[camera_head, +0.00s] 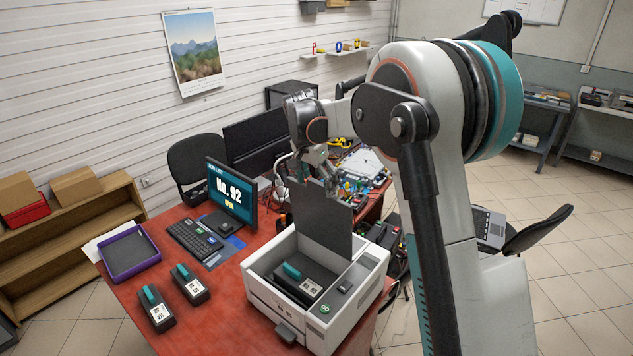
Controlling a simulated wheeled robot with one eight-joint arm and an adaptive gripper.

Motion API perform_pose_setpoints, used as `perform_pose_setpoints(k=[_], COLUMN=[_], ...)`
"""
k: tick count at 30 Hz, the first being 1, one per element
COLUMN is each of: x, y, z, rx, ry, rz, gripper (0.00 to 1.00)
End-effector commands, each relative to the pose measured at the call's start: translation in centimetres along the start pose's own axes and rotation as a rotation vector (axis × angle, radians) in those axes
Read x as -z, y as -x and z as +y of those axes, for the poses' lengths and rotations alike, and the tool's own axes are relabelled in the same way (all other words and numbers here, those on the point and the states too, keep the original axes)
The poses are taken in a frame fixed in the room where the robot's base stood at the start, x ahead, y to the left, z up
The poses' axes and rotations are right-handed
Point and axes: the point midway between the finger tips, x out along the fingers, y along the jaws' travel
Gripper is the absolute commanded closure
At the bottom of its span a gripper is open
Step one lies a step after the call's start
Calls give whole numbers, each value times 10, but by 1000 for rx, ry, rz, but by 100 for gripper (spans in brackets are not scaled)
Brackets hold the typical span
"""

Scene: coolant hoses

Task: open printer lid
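The printer (270,318) is a white box at the front right of the red table. Its dark flat lid (323,222) stands upright at the back, so the inside is visible. A dark block with a teal handle and a white label (308,287) sits inside. My gripper (322,182) is at the top edge of the lid, its fingers pointing down. The fingertips are small and partly hidden by the lid. I cannot tell whether they touch or grip it.
A monitor (231,193) reading "No. 92 OPEN" and a keyboard (195,238) stand left of the printer. Two labelled dark blocks (156,310) (190,285) and a purple tray (130,254) lie on the table (222,318). Electronics clutter (362,170) lies behind my gripper.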

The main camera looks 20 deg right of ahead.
Motion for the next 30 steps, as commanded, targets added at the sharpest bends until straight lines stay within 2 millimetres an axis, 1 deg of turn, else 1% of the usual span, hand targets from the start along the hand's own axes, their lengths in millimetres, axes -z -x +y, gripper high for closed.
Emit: perform_pose_setpoints(k=[7,11,14,21,24,27,30], x=[-1,-1,-1,-1,-1,0,0], y=[1,11,26,76,94,107,115], z=[0,0,0,0,0,0,0], rx=[0,0,0,0,0,0,0], ry=[1,1,1,2,1,0,0], rz=[-1,-1,-1,0,0,0,0], gripper=[22,22,22,22,22,22,22])
